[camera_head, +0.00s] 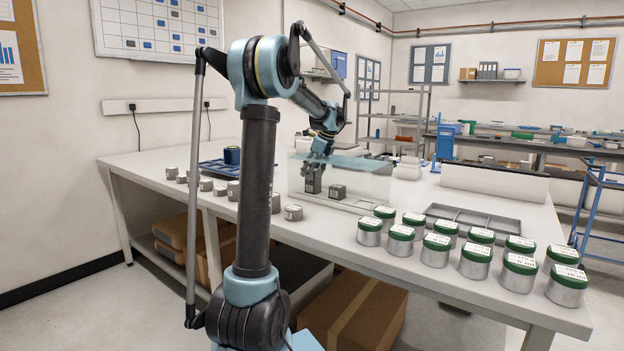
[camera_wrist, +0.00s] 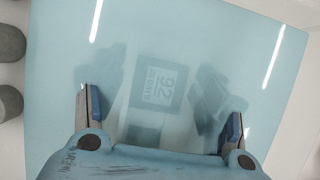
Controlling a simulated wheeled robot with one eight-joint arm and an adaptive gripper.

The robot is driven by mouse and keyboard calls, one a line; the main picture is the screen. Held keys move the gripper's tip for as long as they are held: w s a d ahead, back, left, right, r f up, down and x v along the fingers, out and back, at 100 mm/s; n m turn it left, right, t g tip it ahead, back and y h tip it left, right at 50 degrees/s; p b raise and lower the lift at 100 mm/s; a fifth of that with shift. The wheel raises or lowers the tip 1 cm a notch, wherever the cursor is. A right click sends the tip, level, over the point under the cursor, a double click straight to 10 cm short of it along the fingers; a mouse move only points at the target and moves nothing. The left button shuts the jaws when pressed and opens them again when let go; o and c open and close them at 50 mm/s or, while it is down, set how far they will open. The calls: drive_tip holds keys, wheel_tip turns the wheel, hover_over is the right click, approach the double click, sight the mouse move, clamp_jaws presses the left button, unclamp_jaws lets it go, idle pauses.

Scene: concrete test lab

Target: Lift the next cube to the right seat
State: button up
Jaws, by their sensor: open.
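My gripper (camera_head: 317,162) hangs at the clear, bluish box (camera_head: 370,178) on the table. In the wrist view its two fingers (camera_wrist: 162,108) are spread wide with nothing between them, above a bluish pane (camera_wrist: 220,35). Through the pane I see a cube (camera_wrist: 158,85) with a light label reading 92, between the fingers' lines. In the head view a dark cube (camera_head: 338,190) sits inside the box, with another dark block (camera_head: 313,186) to its left, below the gripper. Dark blurred shapes under the pane may be reflections. I cannot tell which is the right seat.
Several small grey blocks (camera_head: 293,212) stand in a row along the table's left front edge. A blue tray (camera_head: 212,168) with a dark blue cube (camera_head: 232,155) is behind them. Several green-lidded tins (camera_head: 475,261) and a grey divided tray (camera_head: 500,226) fill the right side.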

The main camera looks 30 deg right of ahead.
drive_tip(key=c, duration=1.3)
drive_tip(key=shift+c, duration=0.2)
